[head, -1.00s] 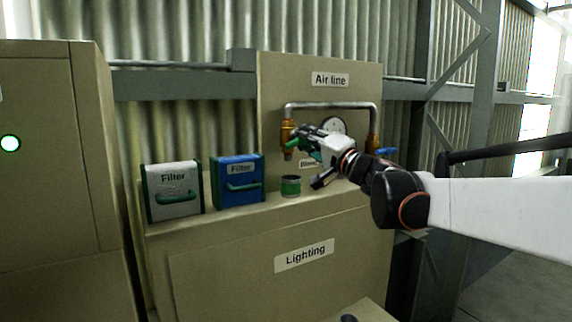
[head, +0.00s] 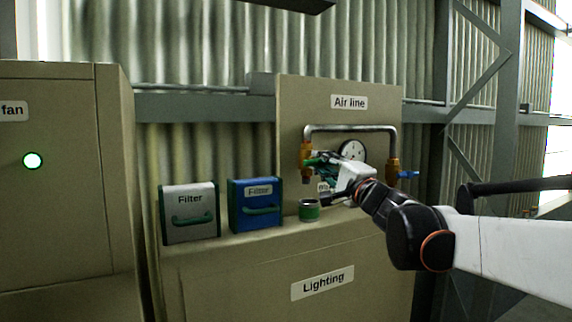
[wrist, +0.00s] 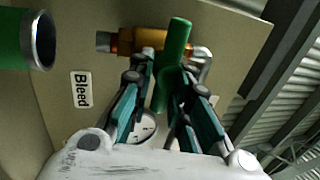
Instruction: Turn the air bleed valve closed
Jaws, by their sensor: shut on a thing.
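The air bleed valve is the brass fitting (head: 306,153) at the left end of the air line pipe, with a green lever handle (head: 316,161). In the wrist view its brass body (wrist: 150,40) lies behind the green handle (wrist: 178,45). My gripper (wrist: 165,82) is shut on the green handle, with teal-padded fingers on both sides of it. My fingers hide part of the handle.
A green can (head: 309,212) stands on the ledge just below the valve. A pressure gauge (head: 352,150) sits behind my gripper, and a blue-handled valve (head: 408,174) is to the right. Grey (head: 190,213) and blue (head: 255,206) filter boxes stand left. A Bleed label (wrist: 81,89) is nearby.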

